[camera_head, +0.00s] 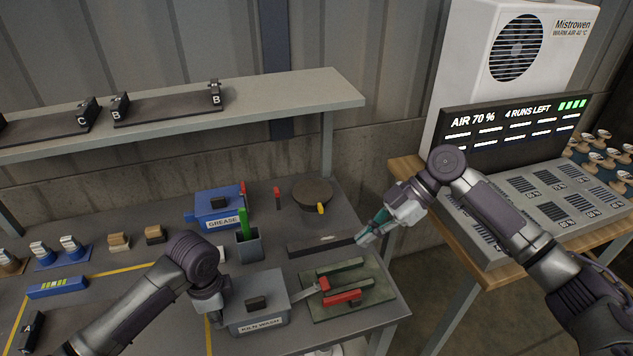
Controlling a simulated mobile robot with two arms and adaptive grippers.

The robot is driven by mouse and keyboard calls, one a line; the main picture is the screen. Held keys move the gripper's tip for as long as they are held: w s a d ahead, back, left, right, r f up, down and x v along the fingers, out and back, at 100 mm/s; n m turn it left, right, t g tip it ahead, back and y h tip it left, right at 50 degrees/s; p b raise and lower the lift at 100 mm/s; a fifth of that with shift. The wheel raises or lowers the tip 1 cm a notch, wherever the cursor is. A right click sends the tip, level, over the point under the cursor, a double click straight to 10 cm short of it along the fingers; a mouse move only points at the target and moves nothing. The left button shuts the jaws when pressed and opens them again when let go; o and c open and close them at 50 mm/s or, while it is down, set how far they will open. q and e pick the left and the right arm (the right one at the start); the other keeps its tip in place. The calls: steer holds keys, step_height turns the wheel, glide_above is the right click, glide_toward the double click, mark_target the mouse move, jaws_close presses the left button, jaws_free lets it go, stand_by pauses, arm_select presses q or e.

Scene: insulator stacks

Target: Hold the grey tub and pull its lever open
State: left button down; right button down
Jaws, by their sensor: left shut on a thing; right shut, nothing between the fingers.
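The grey tub (262,316), labelled KILN WASH, stands at the front of the table with its lid and dark knob on top. A flat grey lever (305,293) with a red end sticks out from its right side, over the edge of a green mat. My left gripper (215,311) is at the tub's left side, shut on it; the fingertips are mostly hidden by my own wrist. My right gripper (366,238) is shut and empty, above the table's right edge, up and right of the lever and apart from it.
A green mat (375,300) with green and red bars lies right of the tub. Behind stand a grey cup (249,246) with a green-handled tool, a blue GREASE tub (215,207) and a dark round pot (312,193). A dark bar (315,246) lies behind the mat.

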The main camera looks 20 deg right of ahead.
arm_select(q)
steer(key=c, duration=1)
jaws_free()
steer(key=shift+r, duration=0.1)
